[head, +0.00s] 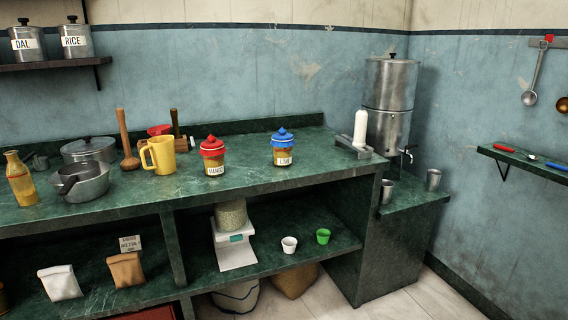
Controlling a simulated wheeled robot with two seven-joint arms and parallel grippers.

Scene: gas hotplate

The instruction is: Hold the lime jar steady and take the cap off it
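The lime jar (283,157) stands upright on the green counter in the head view. It is a small glass jar with yellowish contents and a white label that reads as LIME. Its blue cap (282,136), with a knob and a frilled edge, sits on top of it. A similar jar labelled MANGO (213,164), with a red cap (212,146), stands to its left, apart from it. Neither of my grippers shows in this view.
The green counter (330,165) is clear around and right of the lime jar. A yellow mug (160,155), pans and a bottle (20,180) stand left. A white cylinder (361,128) and a steel water dispenser (388,105) stand right. A scale (234,245) and cups fill the lower shelf.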

